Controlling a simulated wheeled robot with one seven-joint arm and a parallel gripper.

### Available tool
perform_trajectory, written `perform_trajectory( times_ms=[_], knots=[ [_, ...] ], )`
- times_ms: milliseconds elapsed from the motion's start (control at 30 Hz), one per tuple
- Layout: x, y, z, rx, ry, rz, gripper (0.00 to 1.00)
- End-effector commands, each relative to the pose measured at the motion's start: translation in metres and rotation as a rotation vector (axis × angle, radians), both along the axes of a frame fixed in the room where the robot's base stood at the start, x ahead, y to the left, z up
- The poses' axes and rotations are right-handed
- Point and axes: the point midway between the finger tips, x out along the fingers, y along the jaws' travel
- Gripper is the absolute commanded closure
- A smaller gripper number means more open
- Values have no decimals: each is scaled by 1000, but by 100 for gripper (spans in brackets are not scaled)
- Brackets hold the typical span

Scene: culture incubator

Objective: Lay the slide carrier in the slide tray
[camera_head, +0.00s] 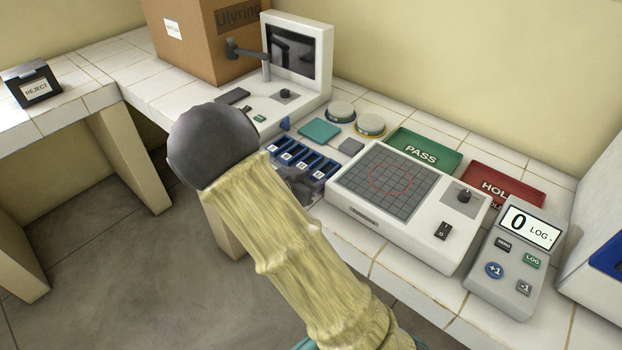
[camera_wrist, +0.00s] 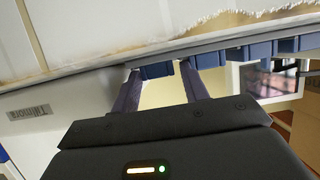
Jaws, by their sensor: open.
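A dark blue rack of several labelled compartments (camera_head: 300,158) lies near the counter's front edge. It may be the slide tray, but I cannot tell for sure. I cannot surely pick out the slide carrier; a flat teal piece (camera_head: 320,131) and a small blue piece (camera_head: 285,123) lie behind the rack. My gripper (camera_wrist: 160,76) is open, its two dark fingers apart at the counter's edge. A blue block (camera_wrist: 157,70) shows between or just beyond the fingertips; I cannot tell whether they touch it. In the head view my arm hides most of the gripper.
A white unit with a grid plate (camera_head: 388,185) stands right of the rack. Green PASS (camera_head: 424,151) and red HOLD (camera_head: 500,185) trays lie behind it. A counter device (camera_head: 512,257) is at the right, a screen unit (camera_head: 296,62) behind. A REJECT box (camera_head: 34,88) sits far left.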

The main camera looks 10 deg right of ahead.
Motion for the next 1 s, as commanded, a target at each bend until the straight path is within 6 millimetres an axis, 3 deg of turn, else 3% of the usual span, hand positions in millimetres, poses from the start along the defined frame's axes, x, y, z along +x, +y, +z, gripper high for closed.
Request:
perform_trajectory(
  times_ms=[167, 700, 1000],
  knots=[
    [-6, 6, 8, 1, -1, -5, 55],
    [-59, 83, 45, 2, -1, 4, 55],
    [-66, 90, 48, -1, 1, 0, 55]
  ],
)
